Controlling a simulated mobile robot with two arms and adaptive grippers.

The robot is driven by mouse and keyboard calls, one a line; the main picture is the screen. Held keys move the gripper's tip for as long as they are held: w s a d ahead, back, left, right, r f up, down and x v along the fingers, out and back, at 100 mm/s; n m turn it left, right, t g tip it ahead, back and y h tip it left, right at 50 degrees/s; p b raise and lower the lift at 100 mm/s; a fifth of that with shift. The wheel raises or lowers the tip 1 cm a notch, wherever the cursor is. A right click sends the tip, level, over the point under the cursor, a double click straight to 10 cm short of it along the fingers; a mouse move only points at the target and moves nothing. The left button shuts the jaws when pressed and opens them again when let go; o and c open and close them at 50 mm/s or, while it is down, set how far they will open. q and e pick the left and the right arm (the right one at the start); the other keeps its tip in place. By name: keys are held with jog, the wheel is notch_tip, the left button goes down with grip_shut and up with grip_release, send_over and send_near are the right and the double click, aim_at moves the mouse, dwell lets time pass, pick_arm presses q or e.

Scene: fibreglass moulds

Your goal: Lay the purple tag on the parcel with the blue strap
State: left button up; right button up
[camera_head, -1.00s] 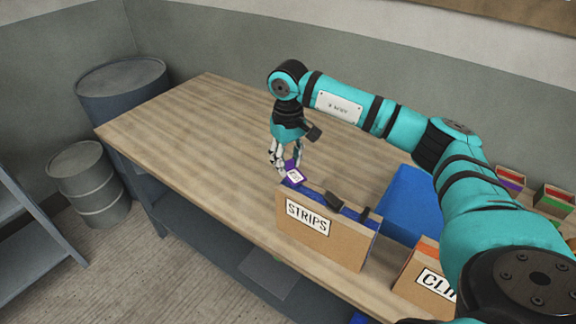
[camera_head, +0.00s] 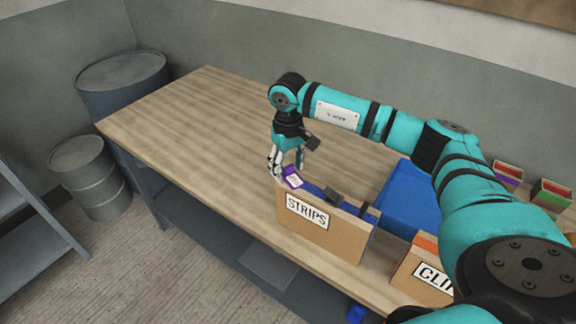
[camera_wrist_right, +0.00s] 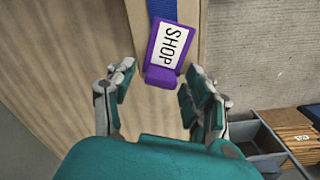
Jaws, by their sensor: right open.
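The purple tag (camera_head: 292,177), with a white label, is at the left end of the cardboard box marked STRIPS (camera_head: 340,240). In the right wrist view the tag (camera_wrist_right: 163,77) reads SHOP and lies just ahead of my fingers, over the box's cardboard and blue edge (camera_wrist_right: 205,15). My right gripper (camera_head: 288,166) is open beside the tag; it also shows in the right wrist view (camera_wrist_right: 158,88), with a finger on each side of the tag's near end. I cannot tell whether they touch. No parcel with a blue strap can be made out for certain. My left gripper is out of view.
A blue bin (camera_head: 402,195) stands right of the STRIPS box. A second labelled cardboard box (camera_head: 412,270) is partly behind my right arm. Small boxes (camera_head: 508,175) stand at the far right. The table's left part (camera_head: 200,120) is clear.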

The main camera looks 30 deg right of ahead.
aim_at(288, 166)
jog(key=shift+r+p, duration=0.3)
notch_tip(288, 166, up, 12)
jog(key=b, duration=0.4)
